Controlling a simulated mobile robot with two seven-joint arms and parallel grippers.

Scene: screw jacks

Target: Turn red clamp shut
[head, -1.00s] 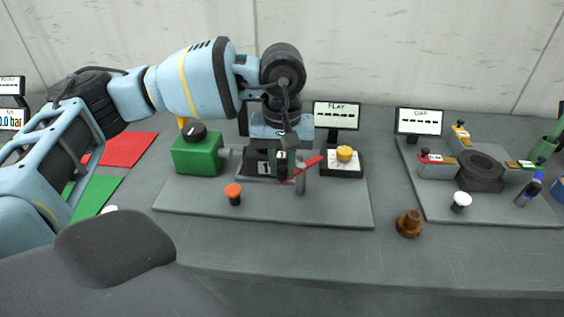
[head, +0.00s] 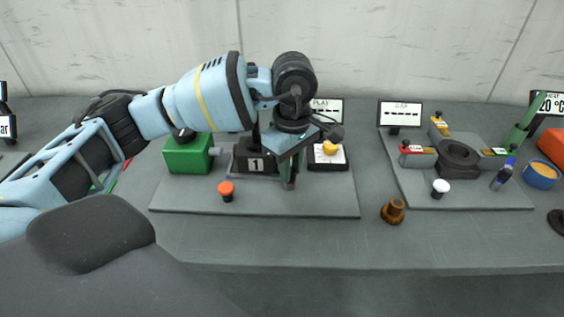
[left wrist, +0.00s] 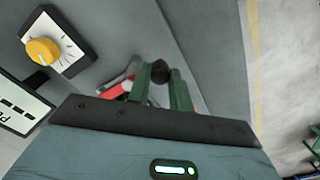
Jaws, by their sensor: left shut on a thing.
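The red clamp is a lever on a small post on the left grey board. In the left wrist view, part of its red lever (left wrist: 116,88) shows to the left of my fingers. In the head view the lever is hidden behind my left gripper (head: 290,183), which points down at the board. In the left wrist view, the green fingers of my left gripper (left wrist: 161,80) are shut on the clamp, with a dark round knob (left wrist: 160,70) between their tips. My right gripper is not in view.
A green block (head: 188,156), a black block marked 1 (head: 254,160) and a yellow dial (head: 330,148) stand around the gripper. An orange button (head: 227,189) is in front. A brown cone (head: 393,211) stands right of the board. The front of the table is clear.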

